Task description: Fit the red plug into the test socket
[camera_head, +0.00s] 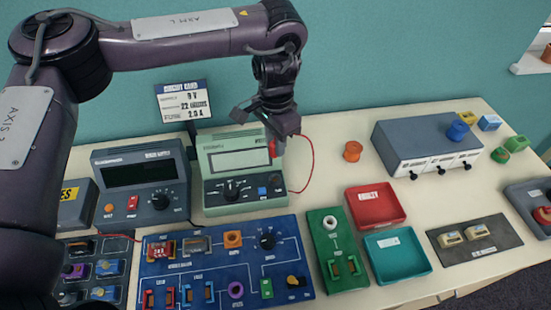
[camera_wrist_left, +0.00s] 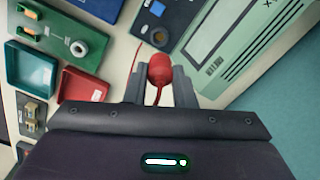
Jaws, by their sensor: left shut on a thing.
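My left gripper (camera_head: 272,138) is above the green meter (camera_head: 228,192), at the right of its top. In the left wrist view its two fingers are shut on the red plug (camera_wrist_left: 160,69). The plug's red lead (camera_head: 311,165) hangs in a loop to the right of the meter. A pale round socket (camera_head: 330,222) is on the green board (camera_head: 352,288), apart from the plug; I take it for the test socket. It also shows in the left wrist view (camera_wrist_left: 78,48). My right gripper is out of view.
A red tray (camera_head: 402,206) and a teal tray (camera_head: 428,262) lie right of the green board. A blue panel (camera_head: 215,265) with several sockets and switches is left of it.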

